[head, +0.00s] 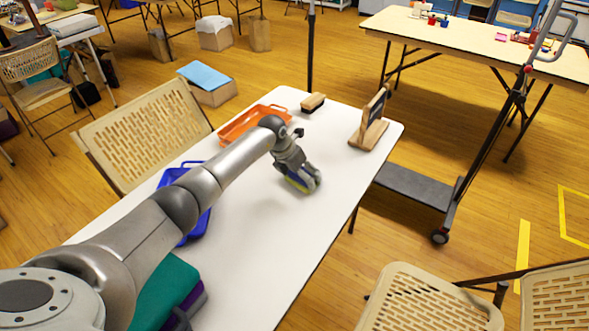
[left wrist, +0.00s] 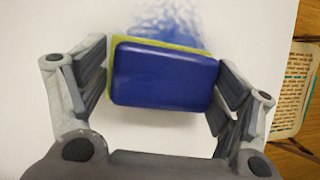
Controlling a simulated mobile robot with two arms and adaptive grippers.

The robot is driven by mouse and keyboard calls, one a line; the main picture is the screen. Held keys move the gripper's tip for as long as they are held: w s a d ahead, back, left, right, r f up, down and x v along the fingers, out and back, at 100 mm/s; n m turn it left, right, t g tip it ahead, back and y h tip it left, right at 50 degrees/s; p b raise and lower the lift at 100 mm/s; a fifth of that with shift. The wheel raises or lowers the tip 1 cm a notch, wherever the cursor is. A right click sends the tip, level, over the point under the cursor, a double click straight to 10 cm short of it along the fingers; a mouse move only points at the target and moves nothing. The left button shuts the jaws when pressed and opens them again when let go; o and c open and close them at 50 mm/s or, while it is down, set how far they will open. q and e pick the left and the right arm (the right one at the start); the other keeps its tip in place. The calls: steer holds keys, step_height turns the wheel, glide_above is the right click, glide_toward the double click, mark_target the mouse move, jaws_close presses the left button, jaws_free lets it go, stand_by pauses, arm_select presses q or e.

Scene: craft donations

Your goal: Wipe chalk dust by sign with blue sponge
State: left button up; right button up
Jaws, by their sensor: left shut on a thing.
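The blue sponge (left wrist: 163,78) with a yellow-green edge sits between the fingers of my left gripper (left wrist: 163,88) in the left wrist view. In the head view my left gripper (head: 303,180) is low over the white table (head: 262,228) with the sponge (head: 295,182); I cannot tell whether the sponge touches the tabletop. A smudged patch of blue chalk dust (left wrist: 168,20) shows just beyond the sponge in the left wrist view; I cannot make it out in the head view. The small sign (head: 371,122) on a wooden stand is upright near the far right corner. My right gripper is not in view.
An eraser-like brush (head: 313,102) lies near the far edge. An orange tray (head: 240,126) and a blue tray (head: 197,226) lie along the left side, with folded teal cloth (head: 165,290) at the near end.

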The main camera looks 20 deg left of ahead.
arm_select(q)
steer(key=shift+s+d, duration=0.15)
steer(key=shift+d, duration=0.4)
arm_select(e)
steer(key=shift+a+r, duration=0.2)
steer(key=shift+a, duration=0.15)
